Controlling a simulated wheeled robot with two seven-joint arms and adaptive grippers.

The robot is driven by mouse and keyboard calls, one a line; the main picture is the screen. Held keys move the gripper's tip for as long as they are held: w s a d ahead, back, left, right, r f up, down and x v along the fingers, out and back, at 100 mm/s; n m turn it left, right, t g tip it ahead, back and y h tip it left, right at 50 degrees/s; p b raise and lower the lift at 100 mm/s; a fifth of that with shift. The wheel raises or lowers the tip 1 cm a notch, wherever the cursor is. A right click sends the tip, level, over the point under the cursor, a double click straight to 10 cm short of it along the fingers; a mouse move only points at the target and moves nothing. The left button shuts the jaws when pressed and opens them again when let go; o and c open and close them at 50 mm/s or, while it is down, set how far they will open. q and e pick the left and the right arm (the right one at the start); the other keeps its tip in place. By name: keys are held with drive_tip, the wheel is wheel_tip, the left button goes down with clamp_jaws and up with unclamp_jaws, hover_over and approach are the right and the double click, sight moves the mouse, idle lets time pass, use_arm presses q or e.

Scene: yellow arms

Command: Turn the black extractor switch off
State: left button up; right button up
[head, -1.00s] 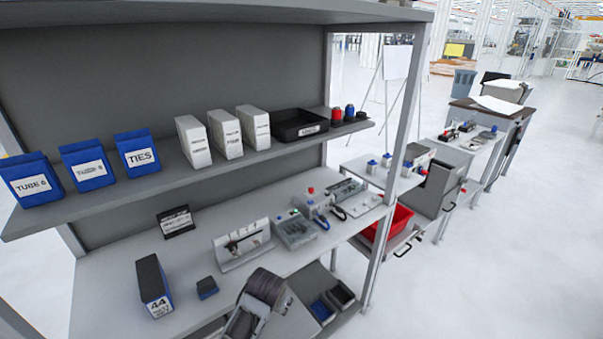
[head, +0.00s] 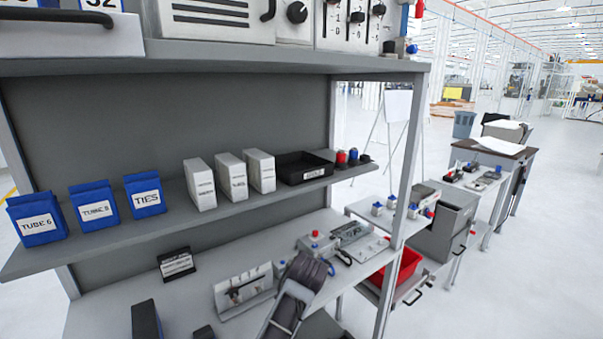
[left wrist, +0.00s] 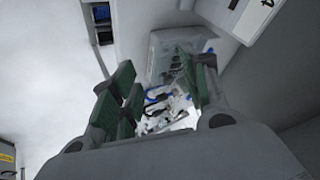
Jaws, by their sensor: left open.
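A panel with black switches (head: 357,17) and a black round knob (head: 297,12) stands on the top shelf in the head view, cut by the upper edge. Several black switches sit side by side on it. I cannot read which is the extractor switch. In the left wrist view my left gripper (left wrist: 165,78) is open, its green-padded fingers apart. No switch shows in that view. My right gripper is not in view.
The top shelf edge (head: 215,65) runs above a middle shelf (head: 105,238) holding blue boxes (head: 95,207), white boxes (head: 232,178) and a black tray (head: 305,167). An upright post (head: 402,190) stands at right.

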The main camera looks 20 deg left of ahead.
use_arm(q)
drive_tip(key=w+d+r+t+y, duration=0.1)
drive_tip(key=w+d+r+y, duration=0.15)
drive_tip(key=r, duration=0.95)
drive_tip(key=w+d+r+t+y, duration=0.1)
drive_tip(key=w+r, duration=0.2)
drive_tip(key=r, duration=0.9)
drive_tip(key=w+d+r+t+y, duration=0.1)
drive_tip(key=w+d+r+t, duration=0.15)
drive_tip(key=r, duration=0.95)
drive_tip(key=s+d+r+n+y, duration=0.1)
drive_tip(key=s+r+y, duration=0.1)
drive_tip(key=r, duration=0.7)
drive_tip(key=s+d+r+n+y, duration=0.1)
drive_tip(key=s+r, duration=0.2)
drive_tip(key=r, duration=0.7)
drive_tip(key=n+y, duration=0.3)
drive_tip(key=y, duration=0.1)
approach(300, 12)
drive_tip(key=v, duration=0.4)
drive_tip(key=shift+d+r, duration=0.1)
drive_tip(key=shift+d, duration=0.05)
drive_tip(key=shift+p+x, duration=1.8)
drive_tip(key=shift+x, duration=3.15)
drive_tip(key=shift+p+x, duration=0.6)
drive_tip(key=shift+x, duration=1.35)
drive_tip(key=shift+s, duration=0.1)
